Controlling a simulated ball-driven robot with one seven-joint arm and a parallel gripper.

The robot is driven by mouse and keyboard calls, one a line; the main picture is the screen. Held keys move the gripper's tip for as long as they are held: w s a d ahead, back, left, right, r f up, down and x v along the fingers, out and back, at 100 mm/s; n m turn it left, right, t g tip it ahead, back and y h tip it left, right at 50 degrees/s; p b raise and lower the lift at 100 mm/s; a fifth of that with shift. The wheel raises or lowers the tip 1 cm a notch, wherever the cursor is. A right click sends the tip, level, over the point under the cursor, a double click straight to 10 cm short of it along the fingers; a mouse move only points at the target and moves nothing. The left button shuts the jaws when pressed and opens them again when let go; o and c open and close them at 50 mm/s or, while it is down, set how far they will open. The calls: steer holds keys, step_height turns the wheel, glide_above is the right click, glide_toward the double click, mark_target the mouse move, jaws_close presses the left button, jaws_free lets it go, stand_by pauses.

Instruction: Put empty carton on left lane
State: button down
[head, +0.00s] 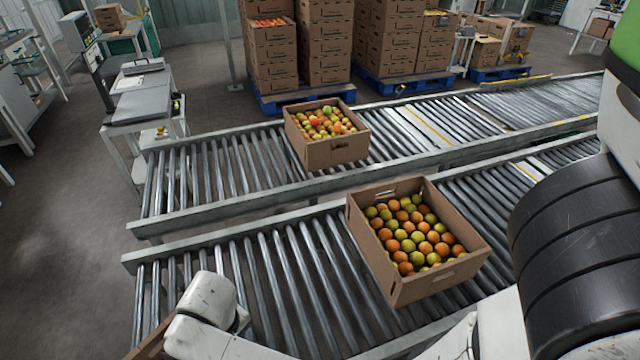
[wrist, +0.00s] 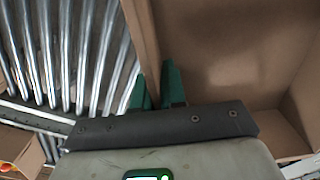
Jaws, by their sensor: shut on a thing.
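My gripper (wrist: 157,88) is shut on one wall of an empty brown carton (wrist: 235,50) in the wrist view. One green finger is on each side of the wall. The carton's bare inside fills the right of that view. In the head view only a brown edge (head: 150,338) shows at the bottom left, beside my white arm; the gripper is out of sight there. Two roller lanes run across the head view: a near lane (head: 265,285) and a far lane (head: 225,170). Rollers (wrist: 75,45) show left of the carton in the wrist view.
A carton of orange and green tomatoes (head: 420,285) stands on the near lane. Another filled carton (head: 335,150) stands on the far lane. Both lanes have bare rollers to the left of these cartons. Stacked cartons on blue pallets (head: 300,97) and a grey bench (head: 145,95) stand beyond.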

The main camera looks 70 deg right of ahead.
steer(key=s+d+f+m+b, duration=0.3)
steer(key=s+d+f+m, duration=0.15)
steer(key=s+m, duration=0.45)
steer(key=s+d+f+m+b, duration=0.3)
steer(key=s+d+m, duration=0.3)
steer(key=s, duration=0.5)
steer(key=shift+m, duration=0.5)
steer(key=w+d+f, duration=0.2)
steer(key=w+f, duration=0.1)
steer(key=w+d+f+b, duration=0.1)
steer(key=w+d+f, duration=0.1)
steer(key=w, duration=0.2)
steer(key=w+d+f+b, duration=0.1)
steer(key=w+d+f, duration=0.1)
steer(key=w+f, duration=0.1)
steer(key=shift+w+d+f, duration=0.2)
steer(key=shift+w+f, duration=0.15)
steer(key=shift+w+d+f+b, duration=0.2)
steer(key=shift+w+f+b, duration=0.1)
steer(key=shift+f, duration=1.7)
